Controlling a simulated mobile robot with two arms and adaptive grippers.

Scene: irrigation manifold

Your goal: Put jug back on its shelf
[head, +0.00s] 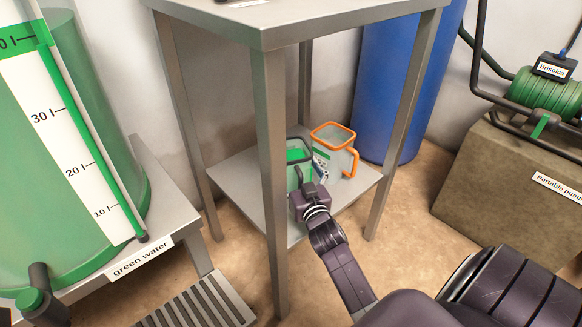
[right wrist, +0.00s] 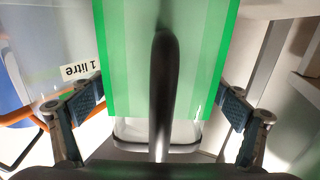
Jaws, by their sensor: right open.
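A clear jug with a dark rim and handle (head: 298,153), with green in it, is at the lower shelf (head: 238,178) of the grey metal stand. My right gripper (head: 305,188) is at its near side, by the handle. In the right wrist view the dark handle (right wrist: 163,90) runs between the open fingers of my right gripper (right wrist: 162,105), with the green jug wall (right wrist: 120,60) behind it. Whether the jug's base touches the shelf is hidden. My left gripper is not in view.
An orange-rimmed jug (head: 333,150) stands close on the right on the same shelf. The stand's front leg (head: 270,200) is just left of my arm, and its top (head: 300,18) is overhead. A blue barrel (head: 395,90) is behind; a large green-water tank (head: 80,150) is left.

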